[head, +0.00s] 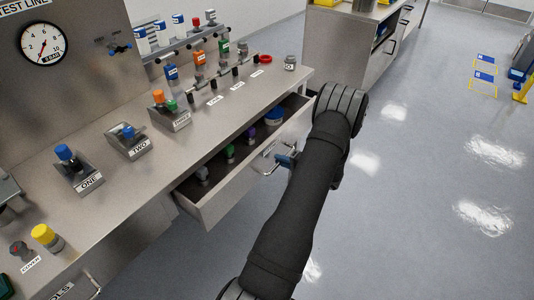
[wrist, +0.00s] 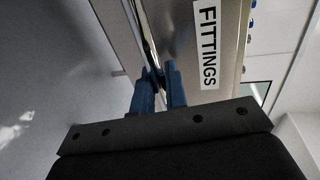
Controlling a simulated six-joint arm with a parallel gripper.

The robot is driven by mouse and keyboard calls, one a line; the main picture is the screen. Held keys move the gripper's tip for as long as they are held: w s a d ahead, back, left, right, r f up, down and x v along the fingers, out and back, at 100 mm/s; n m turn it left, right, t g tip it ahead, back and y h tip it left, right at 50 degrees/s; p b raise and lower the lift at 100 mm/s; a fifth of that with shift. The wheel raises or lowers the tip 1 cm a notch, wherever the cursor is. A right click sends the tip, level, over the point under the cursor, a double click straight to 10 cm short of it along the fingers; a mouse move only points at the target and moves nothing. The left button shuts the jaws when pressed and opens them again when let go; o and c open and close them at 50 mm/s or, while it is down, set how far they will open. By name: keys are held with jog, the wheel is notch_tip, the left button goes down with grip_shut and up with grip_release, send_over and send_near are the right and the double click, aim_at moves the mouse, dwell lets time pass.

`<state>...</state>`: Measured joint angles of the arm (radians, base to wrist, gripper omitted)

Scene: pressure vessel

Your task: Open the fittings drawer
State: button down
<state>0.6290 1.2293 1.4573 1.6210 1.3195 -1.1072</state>
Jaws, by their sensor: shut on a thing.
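The fittings drawer (head: 222,204) stands pulled out from the bench in the head view, with several coloured fittings inside. Its front with the FITTINGS label (wrist: 207,45) shows in the wrist view. The bar handle (wrist: 141,28) runs across the drawer front. My gripper (wrist: 160,80) has its blue fingers shut on the handle in the wrist view. In the head view the blue fingers (head: 286,160) are at the handle, partly hidden by my arm.
The steel bench top (head: 120,185) carries angled holders marked ONE (head: 80,172), TWO (head: 128,142) and THREE (head: 170,115). A yellow-capped part (head: 44,236) is near the front left. Open floor (head: 430,190) lies to the right of the drawer.

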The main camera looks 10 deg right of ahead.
jog(key=f+v, duration=0.3)
jog(key=v, duration=1.3)
jog(key=shift+s+d+f, duration=0.2)
jog(key=shift+s+d, duration=0.2)
jog(key=c, duration=1.5)
grip_release()
jog(key=shift+c, duration=0.2)
jog(key=v, duration=1.7)
jog(key=shift+s+d, duration=0.2)
jog(key=x, duration=1.7)
jog(key=shift+w+a, duration=0.25)
